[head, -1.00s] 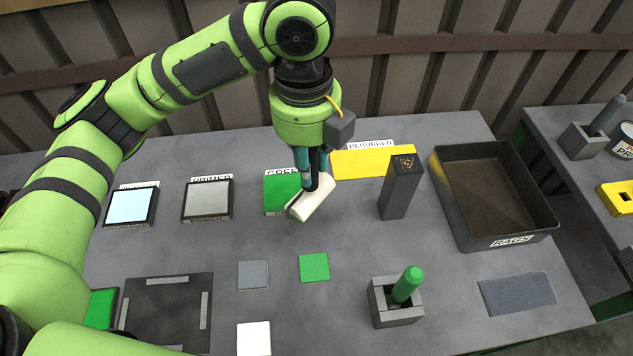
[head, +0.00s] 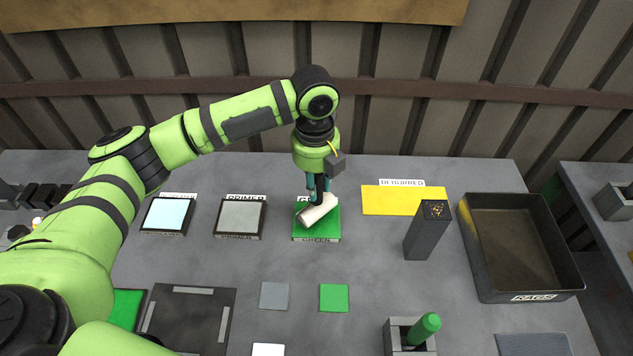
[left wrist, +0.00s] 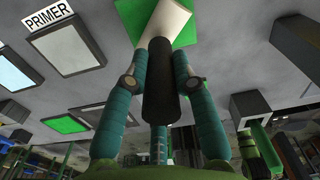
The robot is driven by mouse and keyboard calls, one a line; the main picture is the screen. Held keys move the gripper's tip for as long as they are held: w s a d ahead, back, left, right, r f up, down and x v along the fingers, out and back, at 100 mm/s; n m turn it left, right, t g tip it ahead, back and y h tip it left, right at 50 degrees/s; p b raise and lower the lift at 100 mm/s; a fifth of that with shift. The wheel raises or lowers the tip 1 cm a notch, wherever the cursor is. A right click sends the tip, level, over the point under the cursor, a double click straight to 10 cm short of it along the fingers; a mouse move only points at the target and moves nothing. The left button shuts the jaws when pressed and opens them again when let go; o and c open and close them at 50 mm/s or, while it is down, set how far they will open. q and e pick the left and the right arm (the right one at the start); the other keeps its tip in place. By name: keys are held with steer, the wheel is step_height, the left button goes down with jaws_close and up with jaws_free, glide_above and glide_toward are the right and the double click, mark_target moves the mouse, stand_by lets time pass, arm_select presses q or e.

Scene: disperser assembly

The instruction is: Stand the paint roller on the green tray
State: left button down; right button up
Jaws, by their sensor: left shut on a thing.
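The paint roller has a white sleeve (head: 319,209) and a dark handle; in the left wrist view its sleeve (left wrist: 166,22) and its black handle (left wrist: 158,95) show. My left gripper (head: 318,188) is shut on the handle, above the green tray (head: 328,229). The sleeve hangs tilted over the tray, covering part of its green surface. I cannot tell whether the sleeve touches the tray. The green of the tray also shows in the left wrist view (left wrist: 187,38), around the sleeve. My right gripper is not in view.
A primer tray (head: 240,216) and a pale blue tray (head: 165,215) stand to the left. A yellow mat (head: 405,202), a dark upright block (head: 426,232) and a deep rags bin (head: 470,262) are to the right. A holder with a green-handled tool (head: 425,328) is in front.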

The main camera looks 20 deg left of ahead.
arm_select(q)
steer(key=shift+f, duration=0.65)
steer(key=shift+f, duration=0.15)
steer(key=c, duration=1)
jaws_free()
